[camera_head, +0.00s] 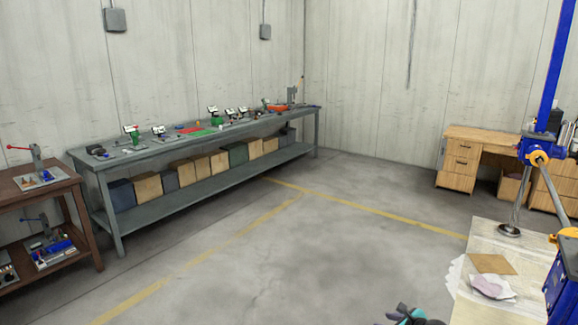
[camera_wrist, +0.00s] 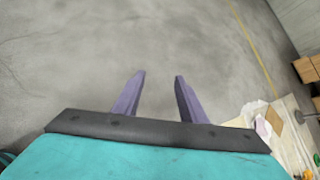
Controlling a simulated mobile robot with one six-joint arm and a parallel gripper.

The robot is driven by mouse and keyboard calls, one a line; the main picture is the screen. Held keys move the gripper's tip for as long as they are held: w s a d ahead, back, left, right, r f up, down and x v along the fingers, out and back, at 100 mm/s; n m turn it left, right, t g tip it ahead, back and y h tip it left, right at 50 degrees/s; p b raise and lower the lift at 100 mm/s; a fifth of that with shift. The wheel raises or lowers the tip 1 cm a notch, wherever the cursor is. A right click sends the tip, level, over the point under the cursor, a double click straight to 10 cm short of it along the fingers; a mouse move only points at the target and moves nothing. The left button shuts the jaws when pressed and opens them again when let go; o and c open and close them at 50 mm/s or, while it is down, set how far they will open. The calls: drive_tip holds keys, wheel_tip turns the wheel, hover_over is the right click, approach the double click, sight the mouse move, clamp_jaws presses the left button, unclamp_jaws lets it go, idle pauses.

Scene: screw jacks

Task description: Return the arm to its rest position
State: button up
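My gripper (camera_wrist: 160,75) shows in the wrist view as two purple fingers on a dark bar, with a teal body behind it. The fingers stand apart with only bare grey floor seen between them. They hold nothing and touch nothing. In the head view only a small teal and dark piece of my arm (camera_head: 412,316) shows at the bottom edge, right of centre. The rest of the arm is out of the picture, so its full pose is hidden.
A long grey workbench (camera_head: 210,195) with jacks and boxes runs along the left wall. A brown shelf (camera_head: 85,235) stands at far left. A blue jack stand (camera_head: 540,150), pale mat (camera_head: 480,245) and wooden desk (camera_head: 458,165) are at right. The middle floor is clear.

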drive_tip(key=s+a+f+n+g+y+b, duration=0.1)
drive_tip(key=s+a+f+n+g, duration=0.9)
drive_tip(key=s+a+f, duration=1.25)
drive_tip(key=s+d+f+n+g+h, duration=0.2)
drive_tip(key=s+d+n, duration=0.1)
drive_tip(key=s+n, duration=0.6)
drive_tip(key=s+d+f+n+g+h, duration=0.2)
drive_tip(key=s+n+g, duration=0.1)
drive_tip(key=s+n, duration=0.6)
drive_tip(key=s, duration=0.2)
drive_tip(key=shift+s+d+n+b, duration=0.3)
drive_tip(key=shift+s+d+n, duration=0.1)
drive_tip(key=shift+c, duration=0.9)
